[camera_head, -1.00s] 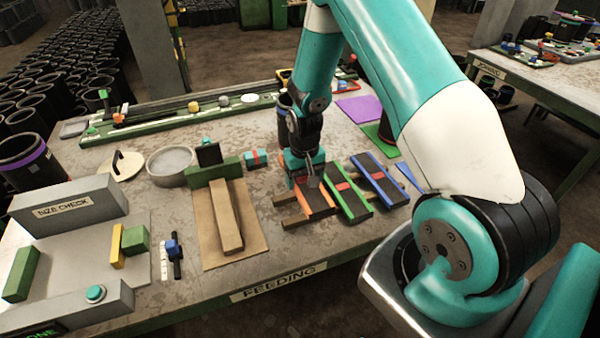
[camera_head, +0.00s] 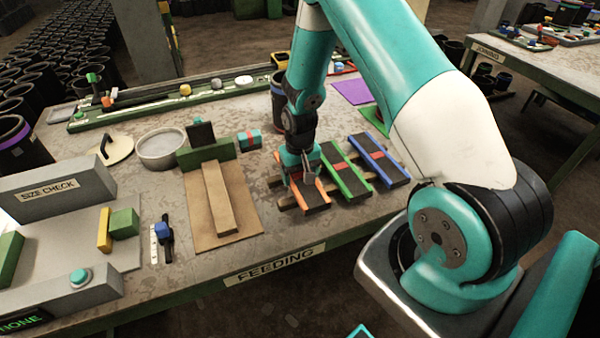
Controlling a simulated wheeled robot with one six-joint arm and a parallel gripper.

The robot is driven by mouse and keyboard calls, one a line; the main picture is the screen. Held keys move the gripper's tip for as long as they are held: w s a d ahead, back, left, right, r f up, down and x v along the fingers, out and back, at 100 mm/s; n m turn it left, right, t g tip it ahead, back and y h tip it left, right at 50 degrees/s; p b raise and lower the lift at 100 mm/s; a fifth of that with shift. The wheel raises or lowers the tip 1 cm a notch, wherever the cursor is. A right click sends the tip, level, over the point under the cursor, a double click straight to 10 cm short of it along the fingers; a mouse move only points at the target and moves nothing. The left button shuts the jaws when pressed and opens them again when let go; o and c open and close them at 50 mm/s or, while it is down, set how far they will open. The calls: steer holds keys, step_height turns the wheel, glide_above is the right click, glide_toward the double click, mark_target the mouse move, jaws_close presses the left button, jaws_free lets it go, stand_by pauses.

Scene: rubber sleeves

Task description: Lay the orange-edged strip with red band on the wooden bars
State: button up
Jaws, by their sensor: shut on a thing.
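The orange-edged strip (camera_head: 316,198) has a dark top and lies across the wooden bars (camera_head: 288,205), to the left of two other strips. My gripper (camera_head: 304,180) points down over its middle and is shut on it. The fingers hide the middle of the strip, so I cannot make out its red band. The strip appears level with its neighbours, but I cannot tell whether its underside touches the bars. The bar ends show to its left.
A green-edged strip (camera_head: 345,180) and a blue-edged strip (camera_head: 379,160), both with red bands, lie close on the right. A brown board (camera_head: 245,222) with a wooden bar is on the left. A teal block with a red band (camera_head: 249,139) stands behind.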

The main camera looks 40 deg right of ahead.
mark_target(300, 175)
steer(key=shift+f+b, duration=0.45)
steer(key=shift+f, duration=0.15)
steer(key=o, duration=1)
steer(key=shift+o, duration=0.2)
step_height(300, 175, up, 17)
steer(key=b, duration=0.1)
steer(key=shift+r+b, duration=0.2)
steer(key=shift+b, duration=0.1)
